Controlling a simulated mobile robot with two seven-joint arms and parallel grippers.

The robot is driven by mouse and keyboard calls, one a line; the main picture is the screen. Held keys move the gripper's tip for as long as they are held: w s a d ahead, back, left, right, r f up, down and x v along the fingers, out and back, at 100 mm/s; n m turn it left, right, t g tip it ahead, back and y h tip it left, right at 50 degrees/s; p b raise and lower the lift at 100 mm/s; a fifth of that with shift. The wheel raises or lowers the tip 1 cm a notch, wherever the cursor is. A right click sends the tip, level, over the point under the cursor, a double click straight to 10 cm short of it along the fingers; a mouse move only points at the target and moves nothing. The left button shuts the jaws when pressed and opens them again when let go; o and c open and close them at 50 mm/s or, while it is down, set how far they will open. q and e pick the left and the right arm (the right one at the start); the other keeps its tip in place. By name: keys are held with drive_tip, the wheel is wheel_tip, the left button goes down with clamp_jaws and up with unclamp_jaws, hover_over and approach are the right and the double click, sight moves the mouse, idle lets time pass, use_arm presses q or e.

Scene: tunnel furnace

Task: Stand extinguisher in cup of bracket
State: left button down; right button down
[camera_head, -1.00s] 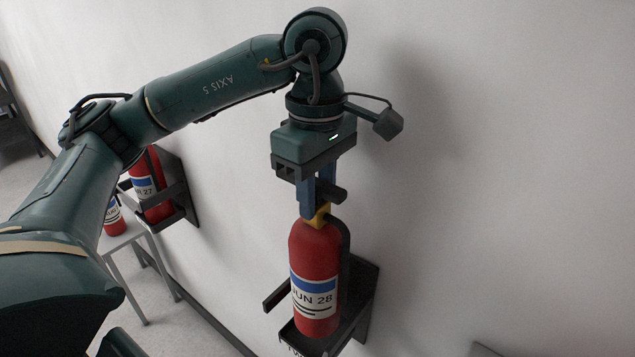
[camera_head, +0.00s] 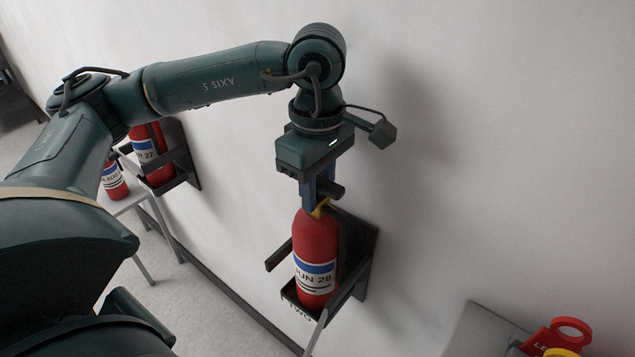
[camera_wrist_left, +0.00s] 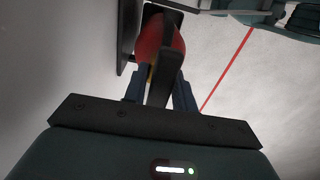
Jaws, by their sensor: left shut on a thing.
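The red extinguisher (camera_head: 316,240) with the "JUN 28" label stands upright in the black wall bracket (camera_head: 362,262). Its base is inside the bracket's cup (camera_head: 291,292), behind the front lip. My left gripper (camera_head: 319,203) is directly above it, pointing down, its blue fingers shut on the yellow and black top of the extinguisher. In the left wrist view the red body (camera_wrist_left: 160,45) shows beyond the fingers, with the black handle between them. Whether the base rests on the cup's floor is hidden. My right gripper is not in view.
Another red extinguisher (camera_head: 149,150) sits in a second bracket (camera_head: 184,165) to the left. A smaller red one (camera_head: 114,180) stands on a light table (camera_head: 126,202) beside it. At lower right is a grey panel (camera_head: 478,332) with a red ring-shaped item (camera_head: 568,333).

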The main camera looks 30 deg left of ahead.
use_arm(q)
drive_tip(key=c, duration=1.6)
unclamp_jaws()
drive_tip(key=shift+f, duration=0.15)
drive_tip(key=o, duration=0.5)
wheel_tip(320, 180, up, 12)
drive_tip(key=shift+r, duration=0.2)
drive_tip(key=shift+s, duration=0.1)
